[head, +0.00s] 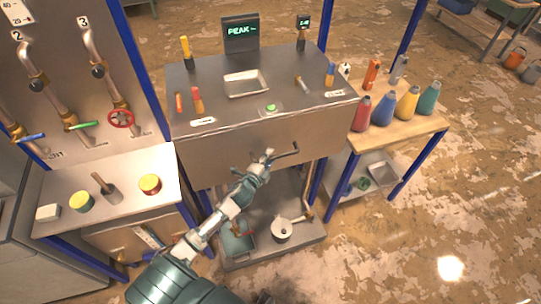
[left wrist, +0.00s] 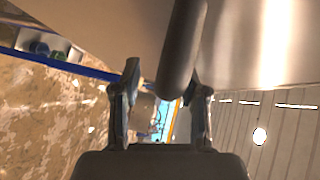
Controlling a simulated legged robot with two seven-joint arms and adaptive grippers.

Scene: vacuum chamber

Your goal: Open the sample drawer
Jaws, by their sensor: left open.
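The drawer front (head: 225,160) is the broad steel panel below the worktop of the middle bench. It looks flush with the bench. A dark bar handle (head: 287,152) sticks out from its lower part. My left gripper (head: 267,156) is at the left end of this handle. In the left wrist view the handle (left wrist: 183,45) is a thick dark rod, and its rounded end reaches between the two open fingers of my left gripper (left wrist: 164,76). I cannot tell whether either finger touches it. My right gripper is not in view.
The worktop (head: 212,92) carries a metal tray (head: 245,83), tools and a PEAK display (head: 240,32). Below the drawer is a low shelf with a white pot (head: 281,230). A side table with several coloured bottles (head: 383,110) stands right. A pipe panel (head: 75,70) stands left.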

